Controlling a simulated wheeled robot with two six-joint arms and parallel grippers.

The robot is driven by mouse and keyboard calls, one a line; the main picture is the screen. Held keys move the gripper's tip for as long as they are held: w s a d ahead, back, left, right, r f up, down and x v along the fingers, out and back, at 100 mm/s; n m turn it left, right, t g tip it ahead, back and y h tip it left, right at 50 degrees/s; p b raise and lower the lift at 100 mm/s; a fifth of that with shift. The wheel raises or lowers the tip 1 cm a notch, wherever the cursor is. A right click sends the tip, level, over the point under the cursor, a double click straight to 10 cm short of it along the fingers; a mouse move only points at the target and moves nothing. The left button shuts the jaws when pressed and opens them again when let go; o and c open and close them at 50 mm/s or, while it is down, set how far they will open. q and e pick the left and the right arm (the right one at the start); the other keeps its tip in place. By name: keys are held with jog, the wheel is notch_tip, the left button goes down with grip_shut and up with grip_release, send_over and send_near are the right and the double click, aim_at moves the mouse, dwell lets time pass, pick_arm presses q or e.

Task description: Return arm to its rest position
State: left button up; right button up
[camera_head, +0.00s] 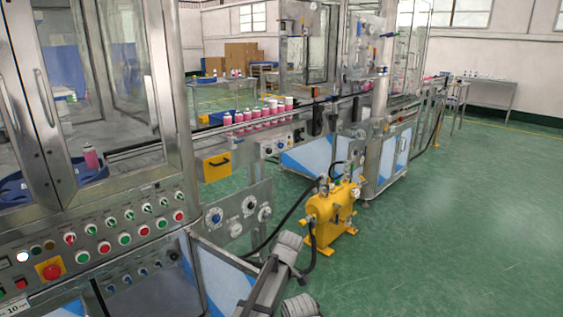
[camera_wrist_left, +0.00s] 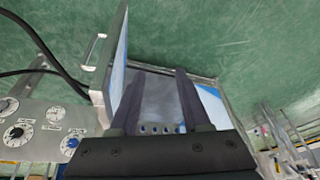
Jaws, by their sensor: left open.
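My left gripper (camera_wrist_left: 159,80) shows in the left wrist view as two dark fingers spread apart. Nothing is held between them. Behind them are an open cabinet door (camera_wrist_left: 116,62) with a handle and a grey cabinet interior; I cannot tell how far off these are. In the head view, grey links of my own arm show at the bottom centre, below the machine's front, but no fingers can be made out there. My right gripper is in neither view.
The machine's button panel (camera_head: 125,230) fills the left. A yellow tank (camera_head: 332,212) with black hoses stands on the floor near my arm. Pink cans (camera_head: 240,124) line the conveyor. A gauge panel (camera_wrist_left: 38,128) shows in the wrist view. Green floor (camera_head: 450,220) is clear at right.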

pick_arm(q)
jog(key=s+a+f+m+h, duration=0.1)
jog(key=s+a+m+h, duration=0.1)
jog(key=s+a+m, duration=0.6)
jog(key=s+a+m+h, duration=0.2)
jog(key=s+a+m, duration=0.3)
jog(key=s, duration=0.4)
jog(key=s+d+f+m+y+b, duration=0.1)
jog(key=s+d+f+m+b, duration=0.45)
jog(key=d+f+b, duration=0.55)
notch_tip(320, 180, up, 30)
jog(key=d+p, duration=0.1)
jog(key=p, duration=2.9)
jog(key=shift+s+f+g, duration=0.15)
jog(key=shift+s+g, duration=0.1)
jog(key=shift+g, duration=0.15)
